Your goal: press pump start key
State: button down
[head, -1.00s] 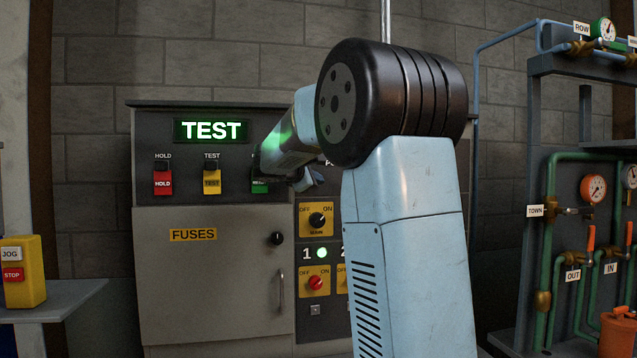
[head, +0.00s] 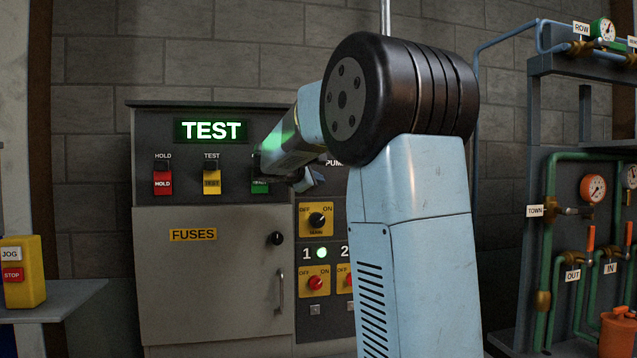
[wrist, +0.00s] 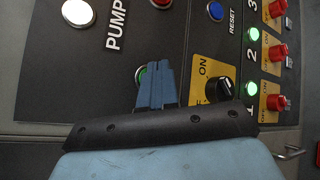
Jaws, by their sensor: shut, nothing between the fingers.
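The pump section is the dark panel (head: 325,228) at the right of the grey cabinet. In the wrist view, a green round button (wrist: 140,76) sits below the PUMP label (wrist: 116,25); it is mostly hidden behind my fingers and its own lettering does not show. My gripper (wrist: 165,68) is shut and empty, its blue fingertips over the edge of this button. Whether they touch it or hover just off it I cannot tell. In the head view my gripper (head: 318,180) is at the panel's upper part, and my arm hides the button.
A red button (wrist: 160,3) and a blue RESET button (wrist: 216,10) lie along the same panel. A black OFF/ON knob (wrist: 218,88) is close to my fingers. A green key (head: 260,186) and a yellow TEST key (head: 212,182) are on the cabinet.

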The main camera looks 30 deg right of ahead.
jog(key=shift+s, duration=0.15)
jog(key=s, duration=0.2)
jog(key=s+a, duration=0.1)
jog(key=s, duration=0.1)
jog(key=shift+s+a, duration=0.2)
jog(key=shift+s, duration=0.15)
dwell(0.3)
dwell(0.6)
jog(key=s+a+f+m+y, duration=0.4)
jog(key=s+a+f, duration=0.2)
jog(key=s, duration=0.4)
jog(key=s+a+f+m+g+y, duration=0.1)
jog(key=s+a+f+m+y, duration=0.3)
jog(key=s+f, duration=0.4)
jog(key=s+a+f+m+g+y, duration=0.1)
jog(key=s+a+f+m+y, duration=0.3)
jog(key=s+a+f, duration=0.4)
jog(key=s+a+y, duration=0.1)
jog(key=s, duration=0.5)
jog(key=shift+s, duration=0.1)
